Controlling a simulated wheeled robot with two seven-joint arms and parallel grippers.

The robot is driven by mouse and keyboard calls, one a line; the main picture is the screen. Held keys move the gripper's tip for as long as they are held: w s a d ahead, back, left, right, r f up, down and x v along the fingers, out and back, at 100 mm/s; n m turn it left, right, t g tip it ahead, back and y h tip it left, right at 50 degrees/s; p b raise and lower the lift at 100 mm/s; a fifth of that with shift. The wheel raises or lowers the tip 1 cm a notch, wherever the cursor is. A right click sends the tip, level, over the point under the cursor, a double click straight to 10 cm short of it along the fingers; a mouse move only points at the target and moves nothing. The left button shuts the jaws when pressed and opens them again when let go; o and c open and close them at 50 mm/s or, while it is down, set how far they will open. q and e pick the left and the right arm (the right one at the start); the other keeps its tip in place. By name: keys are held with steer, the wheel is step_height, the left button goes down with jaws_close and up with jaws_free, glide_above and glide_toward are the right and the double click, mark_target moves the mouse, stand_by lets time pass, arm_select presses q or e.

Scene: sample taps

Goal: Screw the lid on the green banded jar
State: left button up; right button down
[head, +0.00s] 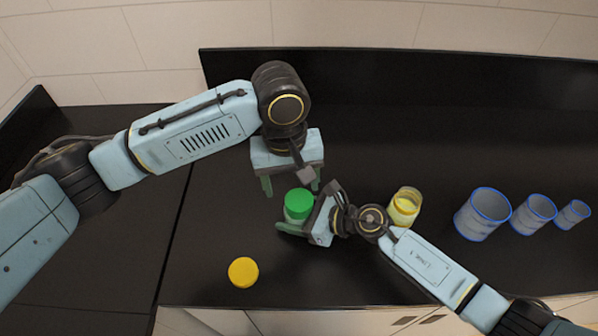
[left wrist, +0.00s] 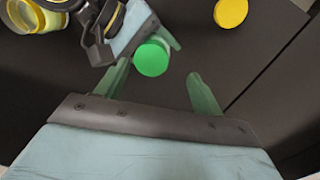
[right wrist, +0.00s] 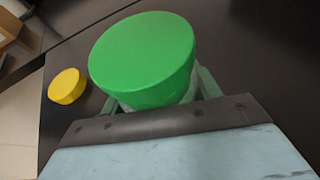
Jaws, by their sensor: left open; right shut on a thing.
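The green banded jar (head: 297,217) stands upright on the dark counter, with the green lid (head: 299,200) on its top. The lid also shows in the left wrist view (left wrist: 152,58) and large in the right wrist view (right wrist: 145,55), where it hides most of the jar. I cannot tell how tightly the lid sits. My right gripper (head: 297,228) is shut on the jar's body, below the lid, from the right. My left gripper (head: 291,186) is open and empty, fingers pointing down, above and just behind the lid. In the left wrist view its fingers (left wrist: 160,85) are apart from the lid.
A yellow lid (head: 243,272) lies on the counter at the front left. A yellow banded jar (head: 404,207) stands open behind my right forearm. Several blue-rimmed cups, the largest (head: 481,215) nearest, stand at the right. The counter left of the jar is clear.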

mark_target(299, 200)
arm_select(q)
steer(key=shift+s+a+r+m, duration=0.15)
steer(key=shift+s+r+m, duration=0.1)
steer(key=shift+r+m, duration=0.15)
steer(key=shift+w+d+n, duration=0.2)
steer(key=shift+d+n, duration=0.15)
steer(key=shift+n, duration=0.05)
steer(key=shift+w+d+f+n+y, duration=0.15)
steer(key=shift+w+d+n+y, duration=0.15)
steer(key=shift+w+d+n, duration=0.4)
arm_select(e)
steer(key=shift+d, duration=0.1)
arm_select(q)
steer(key=shift+w+a+f+n, duration=0.1)
steer(key=shift+w+a+n, duration=0.15)
steer(key=shift+n, duration=0.55)
steer(key=shift+f, duration=4)
